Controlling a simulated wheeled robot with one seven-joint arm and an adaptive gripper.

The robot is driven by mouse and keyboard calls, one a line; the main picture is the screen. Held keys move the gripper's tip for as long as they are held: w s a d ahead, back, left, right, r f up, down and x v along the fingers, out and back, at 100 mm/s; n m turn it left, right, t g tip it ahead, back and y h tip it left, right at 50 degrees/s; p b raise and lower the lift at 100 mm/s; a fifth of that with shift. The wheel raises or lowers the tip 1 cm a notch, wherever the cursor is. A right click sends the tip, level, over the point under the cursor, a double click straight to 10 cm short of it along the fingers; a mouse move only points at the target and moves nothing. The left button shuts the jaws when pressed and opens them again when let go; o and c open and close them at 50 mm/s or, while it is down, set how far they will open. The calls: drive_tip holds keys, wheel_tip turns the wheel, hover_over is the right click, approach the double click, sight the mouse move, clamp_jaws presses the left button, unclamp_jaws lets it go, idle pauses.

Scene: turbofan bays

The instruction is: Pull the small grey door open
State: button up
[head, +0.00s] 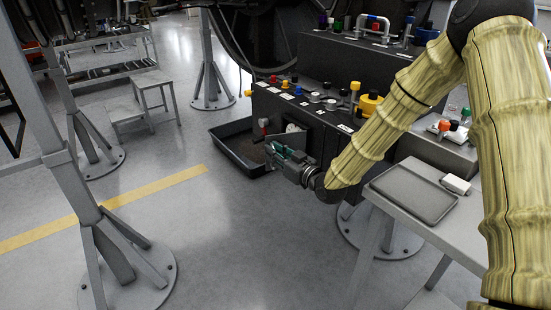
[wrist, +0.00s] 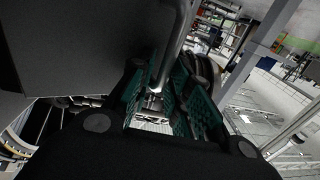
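The small grey door (head: 283,141) is on the side of the dark console, low down, and appears to stand ajar, angled out from the console face. In the wrist view its dark grey panel (wrist: 85,45) fills the upper left. A grey bar handle (wrist: 177,42) runs down from the top of that view between my teal fingers. My gripper (head: 283,152) is at the door; in the wrist view its fingers (wrist: 160,92) are drawn close together on either side of the bar and appear shut on it. The exact contact is partly hidden by the fingers.
A black tray (head: 225,146) lies on the floor left of the door. A table with a grey tray (head: 414,192) stands at the right. Stand legs (head: 118,245) and a step stool (head: 150,95) are at the left. The floor between is clear.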

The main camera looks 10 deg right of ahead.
drive_tip(key=shift+d+r, duration=0.1)
drive_tip(key=shift+r, duration=3.8)
drive_tip(key=shift+c, duration=0.2)
